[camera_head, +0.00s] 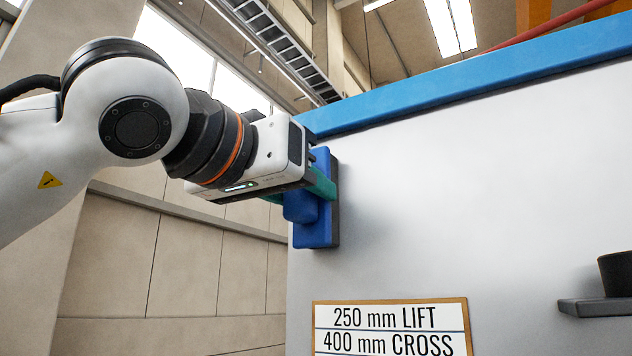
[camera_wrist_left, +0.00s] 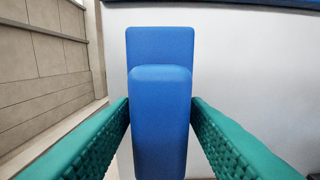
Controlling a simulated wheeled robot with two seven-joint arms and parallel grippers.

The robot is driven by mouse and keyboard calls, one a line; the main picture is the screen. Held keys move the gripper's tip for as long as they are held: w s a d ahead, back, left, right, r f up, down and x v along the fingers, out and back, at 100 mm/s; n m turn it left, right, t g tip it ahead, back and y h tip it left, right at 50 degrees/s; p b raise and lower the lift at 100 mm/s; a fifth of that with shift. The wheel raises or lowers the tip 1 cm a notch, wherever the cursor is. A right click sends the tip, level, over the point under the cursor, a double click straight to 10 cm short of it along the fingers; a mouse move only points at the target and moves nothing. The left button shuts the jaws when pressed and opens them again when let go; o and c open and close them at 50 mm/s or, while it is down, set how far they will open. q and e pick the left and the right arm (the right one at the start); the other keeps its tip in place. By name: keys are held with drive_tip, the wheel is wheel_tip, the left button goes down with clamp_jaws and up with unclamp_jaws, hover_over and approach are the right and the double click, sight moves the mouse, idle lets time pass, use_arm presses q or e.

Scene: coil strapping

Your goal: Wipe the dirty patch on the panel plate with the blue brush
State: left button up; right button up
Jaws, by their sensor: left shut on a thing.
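The blue brush (camera_head: 318,233) is in my left gripper (camera_head: 304,192), whose green fingers are shut on its raised block. The brush is upright, with its dark face toward the light grey panel plate (camera_head: 470,190), near the plate's left edge. It appears to be at the surface, but I cannot tell whether it touches. In the left wrist view the brush (camera_wrist_left: 160,120) stands between the green fingers. No dirty patch shows; the brush and gripper hide part of the plate. My right gripper is not in view.
A blue band (camera_head: 470,75) runs along the plate's top. A framed sign (camera_head: 390,328) reading "250 mm LIFT, 400 mm CROSS" is below right of the brush. A dark shelf (camera_head: 597,307) with a black round object (camera_head: 618,273) juts out at right. The plate between is clear.

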use_arm(q)
drive_tip(key=shift+w+a, duration=0.2)
drive_tip(key=shift+a, duration=0.1)
drive_tip(key=shift+s, duration=0.15)
drive_tip(key=shift+s+a+f, duration=0.1)
drive_tip(key=shift+s+a, duration=0.05)
drive_tip(key=shift+s, duration=0.25)
drive_tip(key=shift+b+v, duration=0.5)
drive_tip(key=shift+v, duration=1.85)
drive_tip(key=v, duration=0.3)
drive_tip(key=shift+w, duration=0.1)
